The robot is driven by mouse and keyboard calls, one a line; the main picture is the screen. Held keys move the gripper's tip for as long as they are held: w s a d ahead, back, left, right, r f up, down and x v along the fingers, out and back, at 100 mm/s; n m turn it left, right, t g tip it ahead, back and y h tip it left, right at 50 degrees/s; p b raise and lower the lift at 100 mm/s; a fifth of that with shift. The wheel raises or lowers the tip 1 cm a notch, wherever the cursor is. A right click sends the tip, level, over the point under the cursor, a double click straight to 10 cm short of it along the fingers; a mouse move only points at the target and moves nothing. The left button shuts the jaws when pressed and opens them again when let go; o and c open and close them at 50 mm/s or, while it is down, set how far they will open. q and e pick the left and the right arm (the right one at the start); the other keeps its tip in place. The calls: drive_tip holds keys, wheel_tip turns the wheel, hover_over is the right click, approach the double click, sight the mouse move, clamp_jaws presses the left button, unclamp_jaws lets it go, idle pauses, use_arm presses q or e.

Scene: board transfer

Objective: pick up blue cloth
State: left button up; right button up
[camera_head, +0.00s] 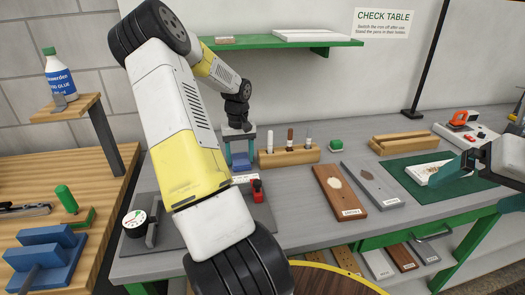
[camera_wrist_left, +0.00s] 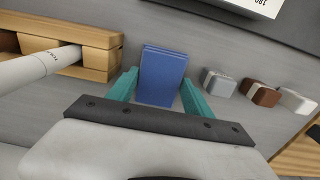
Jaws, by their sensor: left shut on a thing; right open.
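The blue cloth (camera_head: 240,158) is a folded blue rectangle at the back of the grey bench, left of the wooden pen holder. In the left wrist view the cloth (camera_wrist_left: 163,75) stands between the two teal fingers of my left gripper (camera_wrist_left: 162,92). My left gripper (camera_head: 240,146) is shut on it, reaching down from above; my left arm spans the middle of the head view. Whether the cloth touches the bench is unclear. My right gripper (camera_head: 455,178) has its teal fingers open at the right, over the green mat beside a white board.
The wooden pen holder (camera_head: 290,156) stands just right of the cloth. A red object (camera_head: 257,190) sits in front of the cloth. A green shelf (camera_head: 330,43) hangs above.

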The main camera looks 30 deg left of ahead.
sight(239, 159)
use_arm(q)
drive_tip(key=shift+s+a+r, duration=0.1)
drive_tip(key=shift+a+r, duration=0.05)
drive_tip(key=shift+r, duration=0.3)
wheel_tip(239, 159, up, 7)
drive_tip(key=shift+f, duration=0.2)
drive_tip(key=s+a, duration=1.2)
drive_tip(key=a, duration=0.3)
drive_tip(key=shift+s+f, duration=0.25)
drive_tip(key=shift+s, duration=0.1)
drive_tip(key=o, duration=0.5)
drive_tip(key=c, duration=0.3)
drive_tip(key=shift+d, duration=0.1)
drive_tip(key=shift+c, duration=0.2)
